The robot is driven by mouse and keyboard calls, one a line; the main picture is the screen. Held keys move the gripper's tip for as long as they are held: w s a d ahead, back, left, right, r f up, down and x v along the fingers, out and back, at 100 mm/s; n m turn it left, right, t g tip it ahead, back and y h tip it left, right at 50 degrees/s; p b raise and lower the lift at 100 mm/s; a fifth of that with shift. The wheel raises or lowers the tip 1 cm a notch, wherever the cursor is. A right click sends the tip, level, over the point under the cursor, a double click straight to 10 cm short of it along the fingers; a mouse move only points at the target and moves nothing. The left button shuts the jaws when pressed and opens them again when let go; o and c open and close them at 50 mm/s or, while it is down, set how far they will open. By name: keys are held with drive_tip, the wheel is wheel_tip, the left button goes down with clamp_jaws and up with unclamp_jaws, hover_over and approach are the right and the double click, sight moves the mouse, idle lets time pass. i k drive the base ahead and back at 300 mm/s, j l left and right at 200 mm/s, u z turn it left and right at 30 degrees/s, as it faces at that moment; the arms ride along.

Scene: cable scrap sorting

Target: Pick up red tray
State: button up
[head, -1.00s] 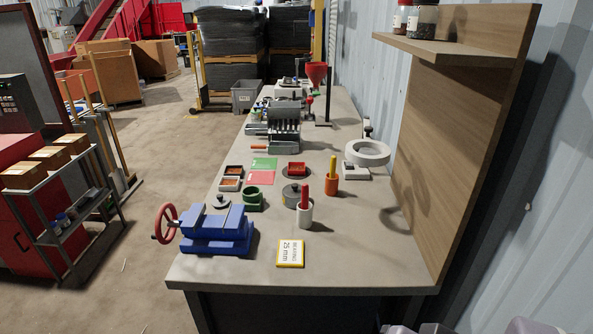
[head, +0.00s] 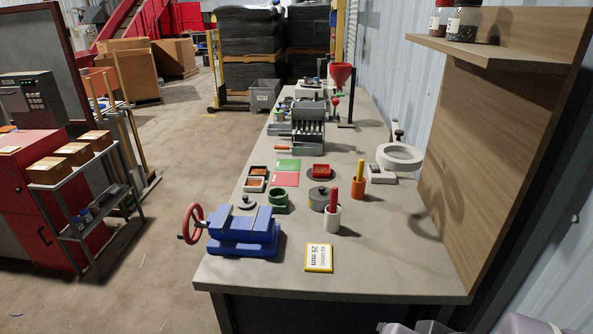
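The red tray (head: 320,171) is a small shallow red container. It rests on a dark round plate (head: 312,178) on the grey workbench, about midway along the bench. What it holds is too small to tell.
A red mat (head: 286,180) and a green mat (head: 289,165) lie left of the tray. A lidded grey pot (head: 318,200), a white cup (head: 332,218) and an orange cup (head: 358,188) stand nearby. A blue vise (head: 244,236) sits at the front left. The bench's front right is clear.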

sight(320, 170)
drive_tip(key=i+j+u, duration=0.25)
drive_tip(key=j+u, duration=0.2)
drive_tip(key=j, duration=0.15)
drive_tip(key=i+j+u, duration=1.2)
drive_tip(key=u, duration=0.15)
drive_tip(key=i+l+z, duration=0.15)
drive_tip(key=i+z, duration=0.7)
drive_tip(key=i+j+z, duration=0.2)
drive_tip(key=i+z, duration=0.25)
drive_tip(key=i+j+z, duration=0.85)
drive_tip(key=i+l+z, duration=0.2)
drive_tip(key=z, duration=0.25)
drive_tip(key=i+l+z, duration=0.1)
drive_tip(key=i+z, duration=0.15)
drive_tip(key=z, duration=0.2)
drive_tip(key=i+z, duration=0.25)
drive_tip(key=z, duration=0.2)
drive_tip(key=i+j+z, duration=0.1)
drive_tip(key=i+z, duration=0.15)
drive_tip(key=z, duration=0.25)
drive_tip(key=i+j+z, duration=0.2)
drive_tip(key=z, duration=0.25)
drive_tip(key=i, duration=0.05)
